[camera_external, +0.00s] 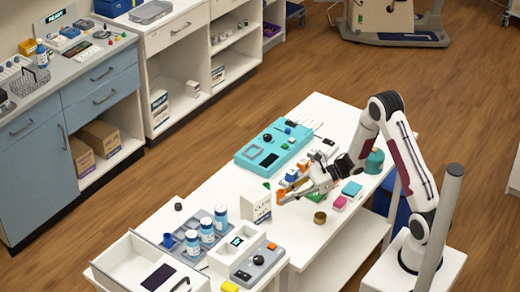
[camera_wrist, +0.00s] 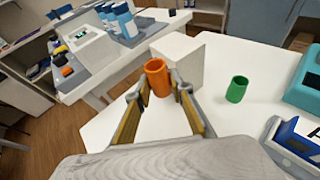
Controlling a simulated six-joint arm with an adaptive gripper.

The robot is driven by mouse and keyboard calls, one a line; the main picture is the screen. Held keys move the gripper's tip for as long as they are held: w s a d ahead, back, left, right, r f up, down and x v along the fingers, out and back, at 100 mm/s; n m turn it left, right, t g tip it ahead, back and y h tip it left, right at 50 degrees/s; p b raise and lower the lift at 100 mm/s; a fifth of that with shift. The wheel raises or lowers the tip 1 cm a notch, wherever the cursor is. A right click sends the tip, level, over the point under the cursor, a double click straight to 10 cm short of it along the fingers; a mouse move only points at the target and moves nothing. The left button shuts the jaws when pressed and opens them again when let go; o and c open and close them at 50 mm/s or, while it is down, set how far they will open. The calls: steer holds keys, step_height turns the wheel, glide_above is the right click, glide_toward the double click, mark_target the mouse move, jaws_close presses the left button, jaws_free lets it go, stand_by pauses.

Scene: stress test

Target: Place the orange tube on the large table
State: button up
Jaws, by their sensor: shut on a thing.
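The orange tube (camera_external: 281,196) is a short, open-topped cylinder at the tips of my gripper (camera_external: 284,197). In the wrist view, the orange tube (camera_wrist: 157,78) stands roughly upright between the two fingertips of my gripper (camera_wrist: 158,88), which are shut on it. It is over the left part of the large white table (camera_external: 330,235), close to a white box (camera_external: 256,205). I cannot tell whether its bottom touches the tabletop. The table's bare white top (camera_wrist: 250,65) also shows in the wrist view.
A green tube (camera_wrist: 237,89) stands right of my gripper in the wrist view. A turquoise device (camera_external: 273,147) lies at the back. A brown-gold cylinder (camera_external: 320,218), a pink block (camera_external: 340,203) and a teal block (camera_external: 352,188) are nearby. Blue-white bottles (camera_external: 207,230) stand at lower left.

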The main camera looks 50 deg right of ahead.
glide_above(286, 219)
steer(key=shift+w+a+f, duration=0.1)
steer(key=shift+f, duration=1.05)
steer(key=shift+a+f, duration=0.1)
steer(key=shift+f, duration=1.05)
steer(key=shift+f, duration=0.1)
steer(key=shift+f, duration=1.9)
steer(key=shift+f, duration=0.15)
steer(key=o, duration=1)
steer(key=shift+d+r, duration=0.15)
steer(key=shift+r, duration=0.05)
steer(key=shift+v, duration=5.9)
